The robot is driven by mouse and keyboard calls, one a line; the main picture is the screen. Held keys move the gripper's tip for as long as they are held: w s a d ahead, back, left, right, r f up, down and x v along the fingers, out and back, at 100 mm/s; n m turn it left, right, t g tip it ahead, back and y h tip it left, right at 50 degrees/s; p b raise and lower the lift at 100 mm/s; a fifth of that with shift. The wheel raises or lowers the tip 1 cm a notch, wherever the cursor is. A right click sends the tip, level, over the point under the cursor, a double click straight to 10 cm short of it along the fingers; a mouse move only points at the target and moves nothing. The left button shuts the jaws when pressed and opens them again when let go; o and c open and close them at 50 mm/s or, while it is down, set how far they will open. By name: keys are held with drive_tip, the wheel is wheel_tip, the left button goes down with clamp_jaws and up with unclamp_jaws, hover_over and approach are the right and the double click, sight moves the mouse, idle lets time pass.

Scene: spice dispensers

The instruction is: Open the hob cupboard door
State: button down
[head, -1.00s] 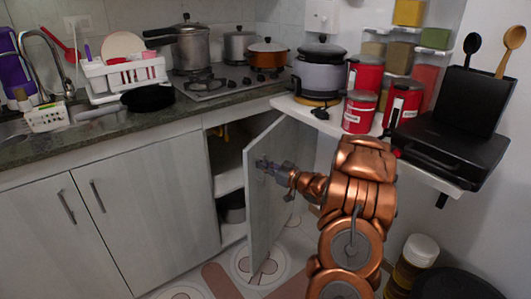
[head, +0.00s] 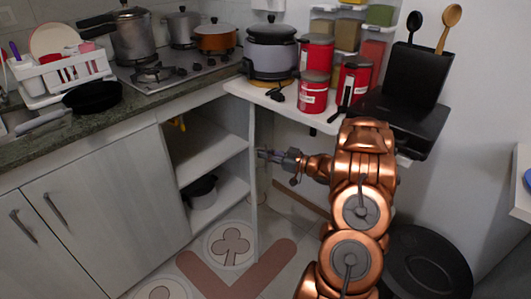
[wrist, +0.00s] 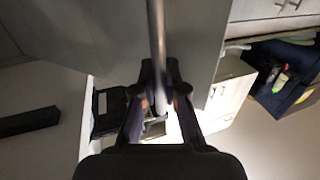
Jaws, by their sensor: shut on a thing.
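The hob cupboard door (head: 252,205) stands wide open and shows almost edge-on in the head view, to the right of the open cupboard (head: 205,145). My copper arm reaches it from the right, with my gripper (head: 268,155) at the door's outer face. In the wrist view the grey door (wrist: 90,35) fills the upper part. Its bar handle (wrist: 156,35) runs down between the fingers of my gripper (wrist: 160,95), which is shut on it. The handle is too small to make out in the head view.
A dark pot (head: 200,190) sits on the cupboard's lower shelf. A white shelf (head: 285,103) with red canisters and a cooker juts out above the door. A round black bin (head: 425,262) stands to the right of my arm. Patterned floor is clear before the cupboard.

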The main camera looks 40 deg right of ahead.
drive_tip(key=c, duration=1.2)
unclamp_jaws()
